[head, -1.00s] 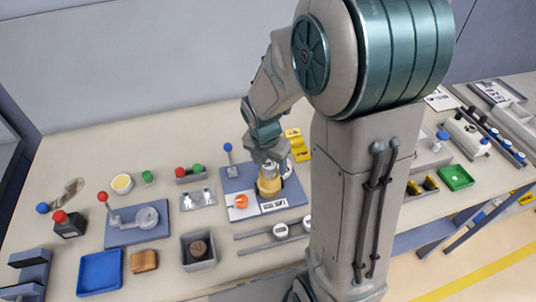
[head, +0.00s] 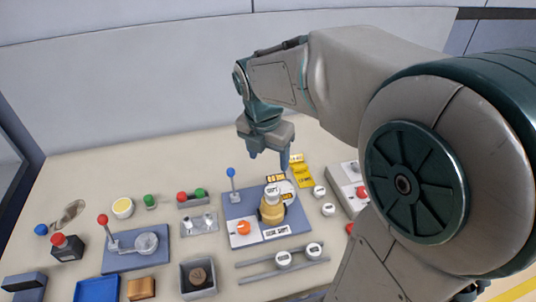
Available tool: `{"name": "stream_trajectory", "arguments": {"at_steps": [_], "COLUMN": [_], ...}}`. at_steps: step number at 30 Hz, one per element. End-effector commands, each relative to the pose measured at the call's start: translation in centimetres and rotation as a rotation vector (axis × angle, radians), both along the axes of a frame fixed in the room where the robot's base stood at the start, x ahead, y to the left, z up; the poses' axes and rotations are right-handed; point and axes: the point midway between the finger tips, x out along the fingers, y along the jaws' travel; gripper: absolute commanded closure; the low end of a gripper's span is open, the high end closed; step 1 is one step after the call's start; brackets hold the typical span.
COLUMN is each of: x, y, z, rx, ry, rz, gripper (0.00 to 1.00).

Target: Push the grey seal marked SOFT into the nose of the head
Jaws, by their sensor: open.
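The brass-coloured head (head: 271,212) stands upright on a blue plate (head: 230,212) with white labels. A light grey round seal (head: 272,191) with dark lettering, which seems to read SOFT, sits on top of the head at its nose. I cannot tell how deep it sits. My gripper (head: 268,160) is above and slightly behind the head, pointing down, with its fingers apart and nothing between them. It is clear of the seal.
An orange knob (head: 243,227) and a blue-topped lever (head: 231,174) stand on the same plate. Two white round pieces (head: 283,258) sit on a rail in front. Two more white pieces (head: 319,191) lie to the right. A yellow stand (head: 301,172) is behind.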

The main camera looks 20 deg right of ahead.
Motion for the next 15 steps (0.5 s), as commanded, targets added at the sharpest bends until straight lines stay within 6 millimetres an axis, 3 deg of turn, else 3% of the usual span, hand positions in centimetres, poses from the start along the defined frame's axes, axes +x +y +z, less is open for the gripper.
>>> {"name": "stream_trajectory", "arguments": {"at_steps": [5,12,15], "x": [0.0,0.08,0.18], "y": [0.0,-0.08,-0.18], "z": [-0.01,-0.44,-0.9], "rx": [0.0,0.01,0.027], "ry": [0.0,-0.003,-0.01], "rz": [0.0,-0.076,-0.193], "gripper": [0.37,1.0,1.0]}}
